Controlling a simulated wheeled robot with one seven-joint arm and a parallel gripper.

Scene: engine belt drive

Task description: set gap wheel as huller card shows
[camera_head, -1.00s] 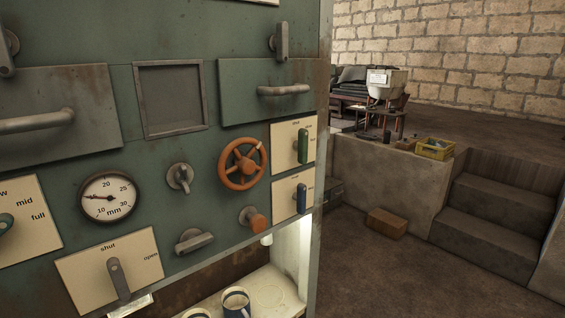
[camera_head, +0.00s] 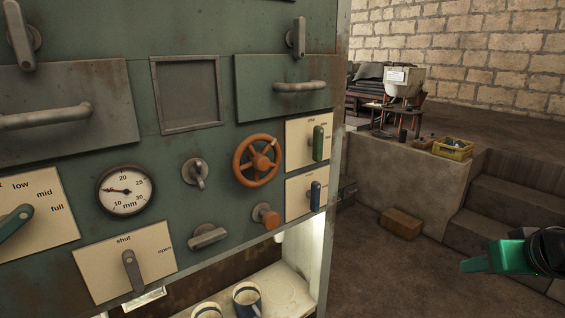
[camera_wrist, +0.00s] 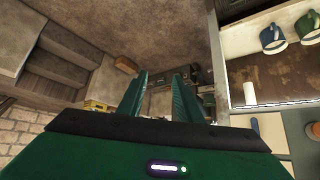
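The orange spoked gap wheel (camera_head: 257,160) is on the green machine panel, with a knob on its rim at the upper right. A round dial marked mm (camera_head: 126,190) is to its left; its needle points left, and the exact reading is too small to tell. A white card (camera_head: 397,76) is on a hopper-like machine at the back; its marks are unreadable, and I cannot tell if it is the huller card. My gripper (camera_head: 470,265) is at the lower right of the head view, far from the wheel. In the wrist view its green fingers (camera_wrist: 160,85) are apart and empty.
Lever plates surround the wheel, with a green lever (camera_head: 318,143) and blue lever (camera_head: 315,196) at its right. An orange knob (camera_head: 266,215) is below it. Mugs (camera_head: 246,298) stand on the lower shelf. A brown box (camera_head: 401,223) lies on the floor near steps.

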